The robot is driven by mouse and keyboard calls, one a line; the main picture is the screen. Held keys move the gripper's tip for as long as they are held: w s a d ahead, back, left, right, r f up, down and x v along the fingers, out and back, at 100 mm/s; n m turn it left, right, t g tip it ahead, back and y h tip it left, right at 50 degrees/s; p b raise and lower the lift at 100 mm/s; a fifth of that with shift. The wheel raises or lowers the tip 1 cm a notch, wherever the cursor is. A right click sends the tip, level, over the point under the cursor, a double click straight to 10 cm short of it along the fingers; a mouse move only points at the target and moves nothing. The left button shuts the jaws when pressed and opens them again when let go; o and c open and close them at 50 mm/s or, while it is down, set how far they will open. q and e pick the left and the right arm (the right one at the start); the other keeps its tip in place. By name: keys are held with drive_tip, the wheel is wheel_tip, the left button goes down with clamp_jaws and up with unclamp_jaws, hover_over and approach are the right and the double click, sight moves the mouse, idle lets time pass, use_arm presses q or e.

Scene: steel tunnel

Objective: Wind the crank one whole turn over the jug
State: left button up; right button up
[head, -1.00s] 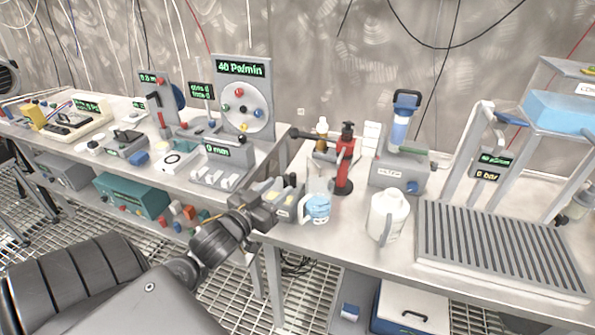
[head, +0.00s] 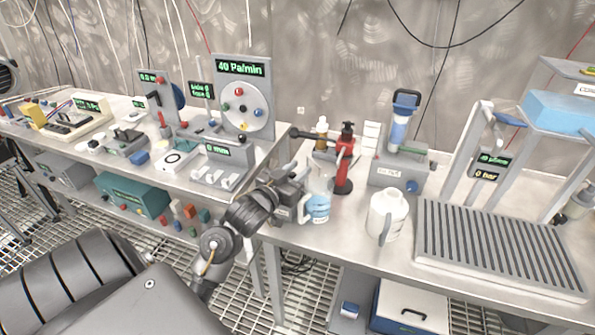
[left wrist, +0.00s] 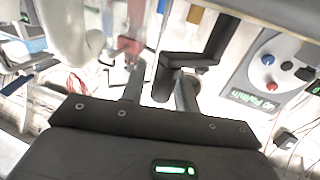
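The crank is a black bar (head: 312,134) reaching left from the top of a red stand (head: 344,165). The jug (head: 318,207), clear with blue contents and a handle, stands at the stand's foot. My left gripper (head: 302,180) is low beside the jug, below the crank bar. In the left wrist view the left gripper (left wrist: 158,88) has its fingers apart, and the black crank grip (left wrist: 161,84) shows between them with gaps on both sides; I cannot tell its depth. The red stand (left wrist: 130,46) is behind. My right gripper is not in view.
A white jug (head: 388,215) stands right of the clear jug. A filter unit (head: 400,173) and an amber bottle (head: 321,134) stand behind. A ribbed tray (head: 500,250) fills the right. A panel with a dial (head: 241,105) stands back left.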

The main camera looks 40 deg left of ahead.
use_arm(q)
clamp_jaws()
drive_tip(key=p, duration=0.1)
drive_tip(key=m+h+p, duration=0.1)
drive_tip(key=shift+s+r+h+p, duration=0.2)
drive_tip(key=shift+r+h+p, duration=0.1)
drive_tip(key=shift+r+p, duration=0.1)
drive_tip(key=m+h+p, duration=0.2)
drive_tip(key=h, duration=0.1)
drive_tip(key=shift+s+a+f+m+h+p, duration=0.2)
drive_tip(key=shift+s+m+h+p, duration=0.1)
drive_tip(key=shift+s, duration=0.1)
drive_tip(key=shift+s+f+m+g+h, duration=0.15)
drive_tip(key=shift+m+g+h, duration=0.2)
drive_tip(key=shift+h, duration=0.25)
drive_tip(key=shift+d, duration=0.1)
drive_tip(key=shift+o, duration=1.3)
unclamp_jaws()
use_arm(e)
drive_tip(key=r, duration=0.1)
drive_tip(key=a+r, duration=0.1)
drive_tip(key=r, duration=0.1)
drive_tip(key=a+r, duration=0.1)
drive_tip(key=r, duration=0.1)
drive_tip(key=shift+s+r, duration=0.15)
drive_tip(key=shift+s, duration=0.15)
